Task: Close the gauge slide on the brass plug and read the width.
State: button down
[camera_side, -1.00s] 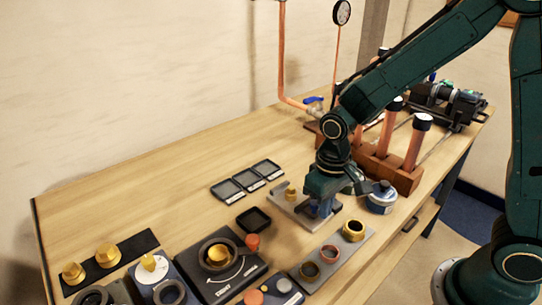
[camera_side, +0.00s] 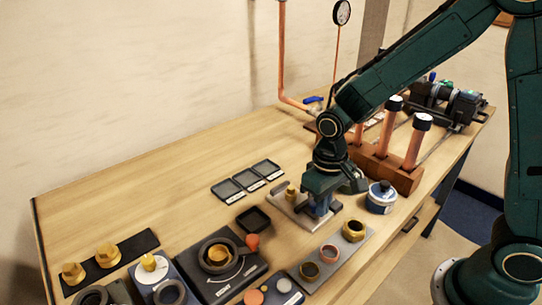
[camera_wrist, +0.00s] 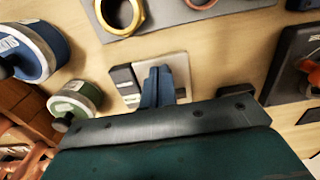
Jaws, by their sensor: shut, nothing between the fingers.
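The brass plug (camera_side: 291,191) stands upright on the pale metal gauge (camera_side: 287,211) near the middle of the bench in the side view. My gripper (camera_side: 319,215) points down at the right part of the gauge, right of the plug, with its blue-grey fingers together and nothing between them. In the wrist view, the closed fingers (camera_wrist: 157,88) are over the pale gauge plate (camera_wrist: 178,64). I cannot tell whether they touch the slide. The slide is mostly hidden by my gripper, the plug cannot be made out in the wrist view, and no width reading is legible.
A blue-and-white tin (camera_side: 381,198) stands close to the right of my gripper. A grey strip with several rings (camera_side: 354,229) lies in front. A black square tray (camera_side: 254,220) is to the left. Copper pipes in a wooden block (camera_side: 384,167) stand behind.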

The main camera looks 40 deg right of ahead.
aim_at(308, 208)
jog(key=shift+w, duration=2.15)
dwell(1.3)
jog(key=shift+s, duration=0.65)
jog(key=shift+r, duration=0.1)
jog(key=shift+r, duration=3.4)
jog(key=shift+r, duration=0.1)
